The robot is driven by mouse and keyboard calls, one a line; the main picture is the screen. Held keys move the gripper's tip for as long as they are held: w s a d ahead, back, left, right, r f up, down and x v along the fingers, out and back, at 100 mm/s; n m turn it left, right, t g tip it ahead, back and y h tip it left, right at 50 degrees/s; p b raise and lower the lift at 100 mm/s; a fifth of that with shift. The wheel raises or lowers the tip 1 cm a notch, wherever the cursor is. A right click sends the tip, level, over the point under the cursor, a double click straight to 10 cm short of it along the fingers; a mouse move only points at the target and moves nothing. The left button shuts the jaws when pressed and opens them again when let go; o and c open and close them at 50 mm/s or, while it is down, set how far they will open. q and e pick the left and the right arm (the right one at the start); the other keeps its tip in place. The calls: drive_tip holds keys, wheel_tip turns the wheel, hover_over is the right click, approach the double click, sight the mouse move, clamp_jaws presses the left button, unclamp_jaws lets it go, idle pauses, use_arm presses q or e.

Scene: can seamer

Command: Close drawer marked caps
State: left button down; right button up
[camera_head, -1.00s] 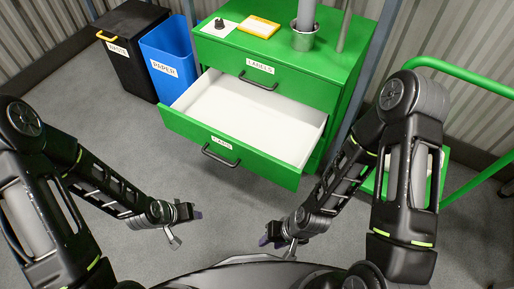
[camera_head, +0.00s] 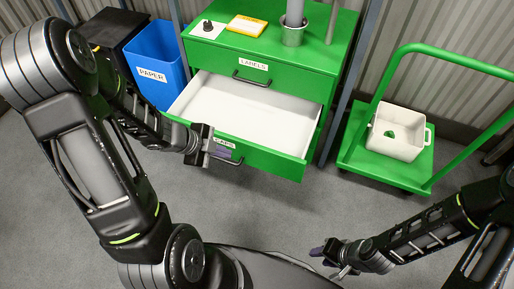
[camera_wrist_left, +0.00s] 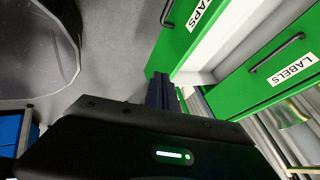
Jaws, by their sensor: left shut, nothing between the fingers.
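The green drawer marked CAPS (camera_head: 268,161) is pulled out of the cabinet and shows an empty white inside. Its front carries a dark bar handle (camera_head: 236,161), partly hidden by my left gripper. My left gripper (camera_head: 222,153) is shut and empty, in front of the drawer's left part by the label and handle. In the left wrist view the fingers (camera_wrist_left: 161,88) point at the green drawer front (camera_wrist_left: 178,48), with the handle (camera_wrist_left: 167,14) above them; I cannot tell whether they touch. My right gripper (camera_head: 318,251) is low at the right, away from the cabinet; its jaw state is unclear.
The LABELS drawer (camera_head: 262,72) above is shut. A blue PAPER bin (camera_head: 158,65) and a black bin stand left of the cabinet. A green cart (camera_head: 385,168) with a white container (camera_head: 398,135) stands at the right. The floor before the drawer is clear.

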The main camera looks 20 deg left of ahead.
use_arm(q)
drive_tip(key=shift+f, duration=0.1)
drive_tip(key=b, duration=0.6)
approach(257, 152)
wheel_tip(257, 152, down, 4)
drive_tip(key=d, duration=0.2)
drive_tip(key=shift+w+a, duration=0.2)
drive_tip(key=shift+w, duration=0.95)
